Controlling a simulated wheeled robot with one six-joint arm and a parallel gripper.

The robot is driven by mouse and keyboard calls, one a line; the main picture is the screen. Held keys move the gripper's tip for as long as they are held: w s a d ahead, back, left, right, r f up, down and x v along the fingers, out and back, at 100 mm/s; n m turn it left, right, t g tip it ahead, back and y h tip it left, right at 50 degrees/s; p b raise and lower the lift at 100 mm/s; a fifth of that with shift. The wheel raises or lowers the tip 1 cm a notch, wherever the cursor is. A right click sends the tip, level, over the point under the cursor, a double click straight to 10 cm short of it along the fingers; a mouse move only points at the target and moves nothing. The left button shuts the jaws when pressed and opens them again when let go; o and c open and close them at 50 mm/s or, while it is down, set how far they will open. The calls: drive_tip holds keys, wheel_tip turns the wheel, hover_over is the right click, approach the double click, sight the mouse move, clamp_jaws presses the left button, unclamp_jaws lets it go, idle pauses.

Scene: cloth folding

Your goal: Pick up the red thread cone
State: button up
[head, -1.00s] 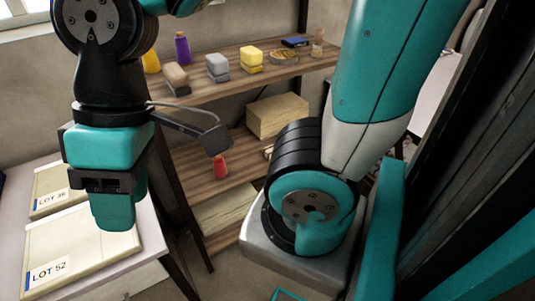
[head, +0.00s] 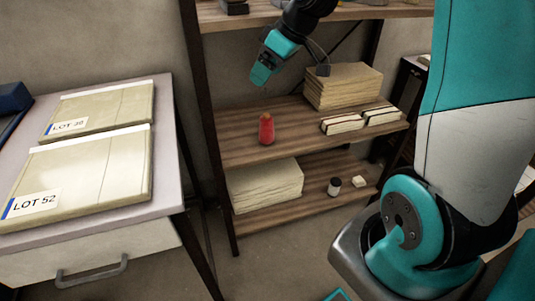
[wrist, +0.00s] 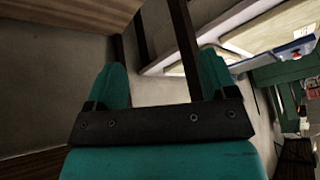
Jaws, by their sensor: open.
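The red thread cone (head: 266,129) stands upright on the middle shelf (head: 240,150), near its left end, in the head view. My gripper (head: 258,78) is above that shelf, a little above the cone and apart from it. In the wrist view, the two teal fingers of my gripper (wrist: 163,88) are spread with nothing between them. The cone does not show in the wrist view.
A tan cloth stack (head: 345,84) and small bound bundles (head: 343,123) sit right of the cone. Below are another stack (head: 265,185) and a dark jar (head: 334,186). A table (head: 100,220) with labelled folded cloths stands left. The upper shelf (head: 300,17) overhangs.

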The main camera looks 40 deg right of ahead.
drive_tip(key=t+b, duration=0.1)
drive_tip(key=b, duration=0.3)
approach(267, 114)
drive_tip(key=shift+h, duration=0.4)
drive_tip(key=x, duration=0.2)
drive_tip(key=b+x, duration=0.1)
drive_tip(key=x, duration=0.1)
drive_tip(key=s+x, duration=0.1)
drive_tip(key=x, duration=0.1)
drive_tip(key=shift+w+a+f+b, duration=0.1)
drive_tip(key=shift+a+f+b, duration=0.05)
drive_tip(key=shift+a+b, duration=0.2)
drive_tip(key=shift+w+b+x, duration=0.2)
drive_tip(key=shift+b+x, duration=0.05)
drive_tip(key=shift+x, duration=1.3)
drive_tip(key=shift+w+b+x, duration=0.2)
drive_tip(key=shift+x, duration=1.35)
drive_tip(key=shift+c, duration=0.2)
drive_tip(key=c, duration=1)
